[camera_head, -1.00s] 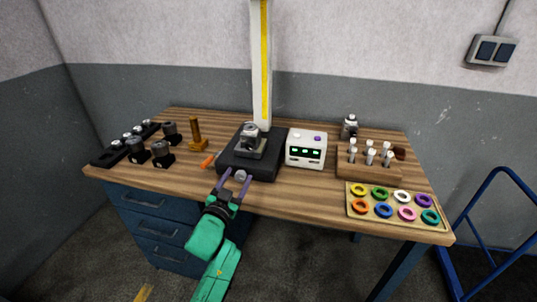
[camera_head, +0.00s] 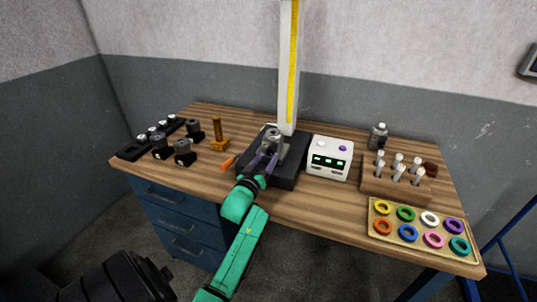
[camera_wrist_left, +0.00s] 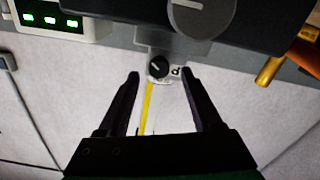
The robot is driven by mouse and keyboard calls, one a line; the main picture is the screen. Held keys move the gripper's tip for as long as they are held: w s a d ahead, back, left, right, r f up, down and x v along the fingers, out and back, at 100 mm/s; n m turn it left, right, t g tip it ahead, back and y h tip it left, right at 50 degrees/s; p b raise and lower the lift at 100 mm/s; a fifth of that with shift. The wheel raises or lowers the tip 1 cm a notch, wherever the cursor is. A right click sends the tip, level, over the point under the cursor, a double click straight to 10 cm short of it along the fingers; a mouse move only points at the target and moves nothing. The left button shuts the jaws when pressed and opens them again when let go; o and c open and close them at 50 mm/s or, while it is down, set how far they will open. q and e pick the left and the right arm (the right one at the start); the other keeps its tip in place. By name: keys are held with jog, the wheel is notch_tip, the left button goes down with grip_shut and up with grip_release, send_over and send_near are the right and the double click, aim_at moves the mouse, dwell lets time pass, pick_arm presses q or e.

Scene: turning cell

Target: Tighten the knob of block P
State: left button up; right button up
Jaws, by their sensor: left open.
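Block P (camera_head: 281,151) is a grey block on a black stand (camera_head: 285,180) in the middle of the bench. In the left wrist view, which is upside down, its letter (camera_wrist_left: 175,71) shows beside a small round black knob (camera_wrist_left: 158,67) with a white pointer line. My left gripper (camera_head: 265,160) reaches in at the block's front, open and empty. In the wrist view its dark fingertips (camera_wrist_left: 161,76) lie to either side of the knob, with gaps on both sides. I cannot tell how far the knob is beyond the tips. My right gripper is not in view.
A white box with green displays (camera_head: 330,158) stands to the right, a brass post (camera_head: 218,135) and an orange tool (camera_head: 228,163) to the left. Ring tray (camera_head: 375,204) and peg rack (camera_head: 392,190) are farther right.

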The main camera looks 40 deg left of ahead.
pick_arm(q)
jog(key=shift+x, duration=1.05)
jog(key=shift+c, duration=0.4)
grip_shut()
jog(key=shift+m, duration=0.3)
jog(key=m, duration=0.4)
jog(key=shift+d+b, duration=0.1)
jog(key=shift+b, duration=0.2)
jog(key=m+b, duration=0.1)
jog(key=m, duration=0.5)
